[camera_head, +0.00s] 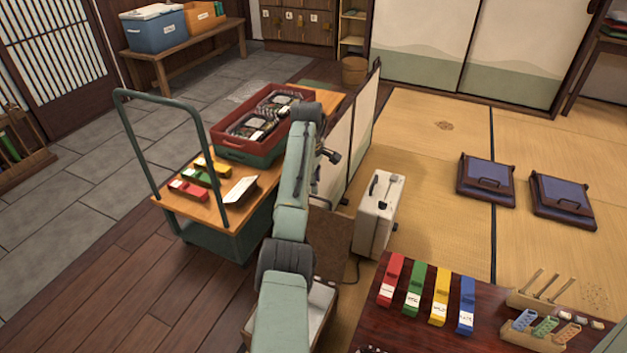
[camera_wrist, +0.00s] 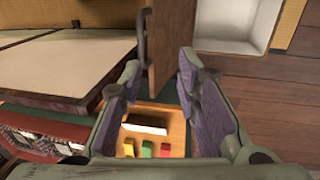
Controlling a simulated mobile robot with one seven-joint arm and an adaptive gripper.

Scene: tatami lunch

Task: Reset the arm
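My arm (camera_head: 290,210) reaches up through the middle of the head view, beside a wooden-topped cart (camera_head: 168,203). In the wrist view my gripper (camera_wrist: 160,78) is open, with its two purple-padded fingers well apart. Nothing is held between the fingers. Beyond them, the cart top (camera_wrist: 172,112) shows with a white folded card (camera_wrist: 145,126) and small yellow, green and red pieces. My fingers look apart from these things. In the head view the gripper is mostly hidden by my own arm.
A red crate (camera_head: 222,145) with packed trays stands on the cart. A folding screen (camera_head: 338,160) and a white case (camera_head: 377,222) stand close right of my arm. Tatami near the floor cushions (camera_head: 485,180) is mostly clear.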

